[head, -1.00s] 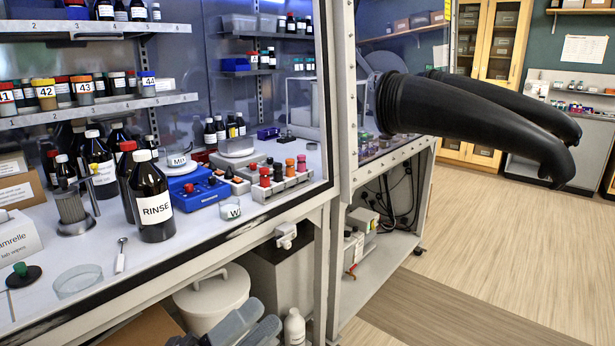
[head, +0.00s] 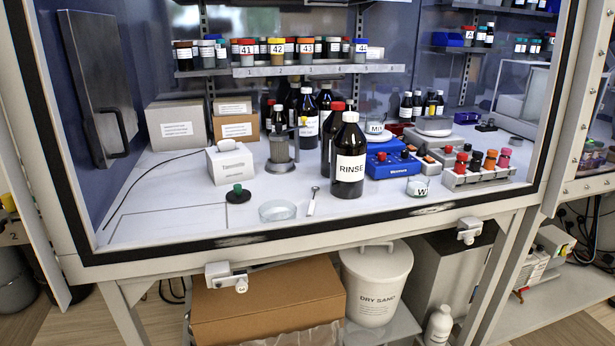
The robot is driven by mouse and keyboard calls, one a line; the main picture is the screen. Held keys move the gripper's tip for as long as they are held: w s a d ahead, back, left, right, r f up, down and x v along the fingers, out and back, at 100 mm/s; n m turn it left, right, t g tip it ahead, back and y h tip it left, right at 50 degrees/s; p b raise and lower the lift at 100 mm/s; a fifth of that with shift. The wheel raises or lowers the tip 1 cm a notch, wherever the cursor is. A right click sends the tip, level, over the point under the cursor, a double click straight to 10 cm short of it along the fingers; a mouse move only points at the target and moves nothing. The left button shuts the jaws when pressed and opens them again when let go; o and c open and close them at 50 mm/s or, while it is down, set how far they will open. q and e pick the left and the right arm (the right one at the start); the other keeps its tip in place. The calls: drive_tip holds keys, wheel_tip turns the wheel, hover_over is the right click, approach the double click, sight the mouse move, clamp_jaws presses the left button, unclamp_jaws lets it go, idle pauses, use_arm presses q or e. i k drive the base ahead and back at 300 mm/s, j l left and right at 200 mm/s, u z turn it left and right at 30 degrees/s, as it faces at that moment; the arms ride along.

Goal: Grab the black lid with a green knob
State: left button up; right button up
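The black lid (head: 238,197) with a small green knob (head: 237,188) lies flat on the white floor of the cabinet, left of centre in the head view. It is a low round disc with the knob pointing up. A shallow glass dish (head: 277,211) sits just right of it, apart from it. A white box (head: 230,162) stands close behind it. Neither of my grippers shows in the head view now.
The cabinet's front edge (head: 290,235) runs below. The floor left of the lid is largely clear, with a thin black cable behind.

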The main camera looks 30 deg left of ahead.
sight(237, 195)
drive_tip(key=u, duration=1.4)
